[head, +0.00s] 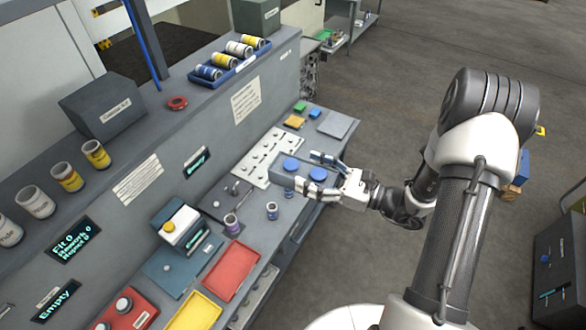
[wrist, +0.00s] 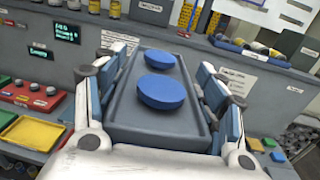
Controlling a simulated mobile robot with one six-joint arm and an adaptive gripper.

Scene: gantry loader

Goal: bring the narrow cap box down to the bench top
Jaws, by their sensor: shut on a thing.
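The narrow cap box is a long grey open box (head: 284,181) with two round blue caps (head: 291,164) in it. My gripper (head: 312,176) is shut on the box, with a finger along each long side. In the wrist view the box (wrist: 152,125) points away from me between the two fingers, and the caps (wrist: 161,92) lie one behind the other. The box looks level and appears held above the bench top (head: 246,216), over its right part. The exact height is hard to tell. The box hides part of the bench beneath it.
A white pegged plate (head: 262,160) lies behind the box. Small cans (head: 272,211) stand in front of it. A red tray (head: 232,270), a yellow tray (head: 196,312) and a box-shaped device (head: 183,228) are nearer. A raised shelf (head: 200,105) runs along the back left.

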